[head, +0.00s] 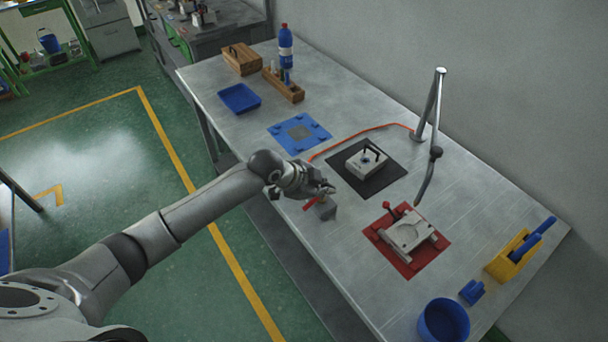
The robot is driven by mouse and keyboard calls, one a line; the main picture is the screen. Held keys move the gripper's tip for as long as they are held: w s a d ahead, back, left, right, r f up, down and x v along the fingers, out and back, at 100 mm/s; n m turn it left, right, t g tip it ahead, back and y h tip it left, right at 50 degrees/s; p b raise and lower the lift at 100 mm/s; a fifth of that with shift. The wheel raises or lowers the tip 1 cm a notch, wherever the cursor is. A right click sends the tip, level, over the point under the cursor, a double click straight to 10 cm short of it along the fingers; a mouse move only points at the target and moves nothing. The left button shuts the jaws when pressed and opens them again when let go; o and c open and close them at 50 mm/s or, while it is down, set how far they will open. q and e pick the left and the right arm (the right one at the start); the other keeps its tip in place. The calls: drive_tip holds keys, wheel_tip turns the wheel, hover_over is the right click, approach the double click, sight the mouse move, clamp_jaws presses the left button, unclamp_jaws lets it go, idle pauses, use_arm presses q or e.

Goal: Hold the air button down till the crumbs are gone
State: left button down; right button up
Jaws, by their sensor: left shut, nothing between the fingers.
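My left gripper (323,190) is shut and empty at the near edge of the metal table. It is just above a small grey block (328,211) with a red piece (310,203) beside it; this may be the air button, but the gripper partly covers it and I cannot tell whether they touch. A metal post (437,100) with a dark hanging nozzle (429,174) stands at the back. An open pale mould part (408,231) with red knobs lies on a red mat (407,268). Crumbs are too small to make out. My right gripper is not in view.
A light block with a black handle (366,164) sits on a black mat (345,151). A red hose (365,133) crosses the table. A blue mat (290,124) and blue tray (239,98) lie farther left; a blue bucket (444,322) and yellow holder (504,265) are right.

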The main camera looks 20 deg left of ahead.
use_arm(q)
drive_tip(key=w+a+r+t, duration=0.1)
drive_tip(key=w+a+r, duration=0.4)
drive_tip(key=w+a, duration=0.2)
drive_tip(key=shift+w+a+r+m+t+y, duration=0.15)
drive_tip(key=shift+w+r+m+t+y, duration=0.15)
drive_tip(key=shift+w, duration=0.8)
drive_tip(key=shift+f, duration=0.1)
wheel_tip(320, 180, down, 9)
drive_tip(key=b, duration=0.7)
drive_tip(key=shift+f, duration=0.25)
drive_tip(key=shift+f+b, duration=0.6)
drive_tip(key=shift+b, duration=0.1)
idle(0.9)
drive_tip(key=shift+s, duration=0.1)
idle(1.4)
drive_tip(key=shift+r+p, duration=0.75)
drive_tip(key=shift+r, duration=0.3)
